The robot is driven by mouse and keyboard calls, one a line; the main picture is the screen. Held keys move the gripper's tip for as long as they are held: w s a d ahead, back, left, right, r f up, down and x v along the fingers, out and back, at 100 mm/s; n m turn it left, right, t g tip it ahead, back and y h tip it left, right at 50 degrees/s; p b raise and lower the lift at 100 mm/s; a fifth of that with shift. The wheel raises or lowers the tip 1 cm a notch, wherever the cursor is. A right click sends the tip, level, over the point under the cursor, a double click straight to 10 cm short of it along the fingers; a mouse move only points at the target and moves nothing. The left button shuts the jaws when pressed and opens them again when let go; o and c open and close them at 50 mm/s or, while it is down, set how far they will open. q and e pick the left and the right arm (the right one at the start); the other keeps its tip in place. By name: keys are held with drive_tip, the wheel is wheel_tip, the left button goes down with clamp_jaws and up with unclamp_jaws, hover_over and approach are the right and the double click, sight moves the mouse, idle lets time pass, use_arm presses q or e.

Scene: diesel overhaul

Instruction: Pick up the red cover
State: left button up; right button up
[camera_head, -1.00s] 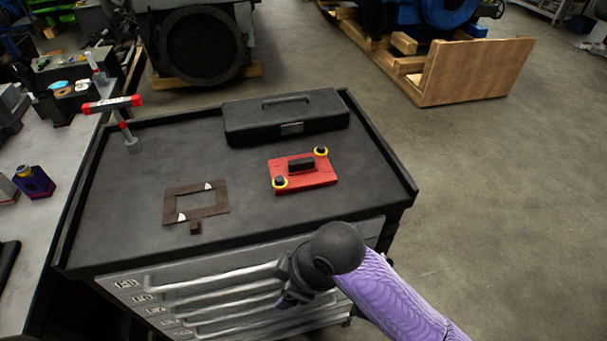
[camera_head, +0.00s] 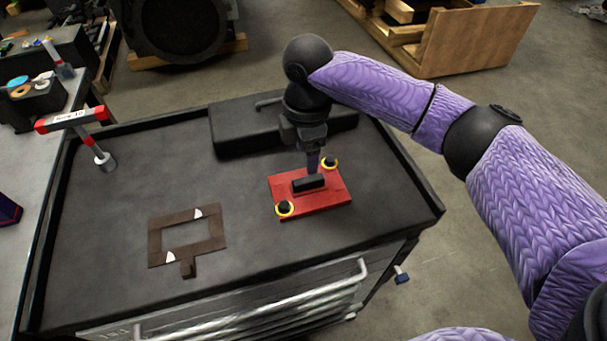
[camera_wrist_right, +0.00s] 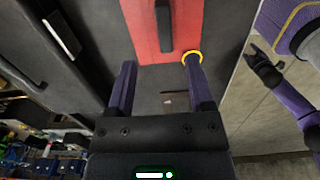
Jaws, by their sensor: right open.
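The red cover (camera_head: 325,200) lies flat on the black top of the tool cart. It has a black block handle (camera_head: 308,183) in its middle and two black knobs with yellow rings at opposite corners. My right gripper (camera_head: 313,165) points down just above the handle, at its far side. In the right wrist view the red cover (camera_wrist_right: 145,35) lies ahead of the open, empty fingers (camera_wrist_right: 160,75), with the handle (camera_wrist_right: 164,25) lined up between them and beyond their tips.
A black toolbox (camera_head: 232,130) stands behind the cover, partly hidden by my right arm. A brown frame gasket (camera_head: 155,243) lies to the left on the cart top (camera_head: 110,210). A red-and-white T-shaped tool (camera_head: 75,118) stands at the far left.

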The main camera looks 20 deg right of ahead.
sight(308, 179)
drive_tip(key=f, duration=0.5)
drive_tip(key=f+b, duration=0.1)
drive_tip(key=f, duration=0.1)
drive_tip(key=shift+s+d+f, duration=0.15)
drive_tip(key=shift+s, duration=0.2)
clamp_jaws()
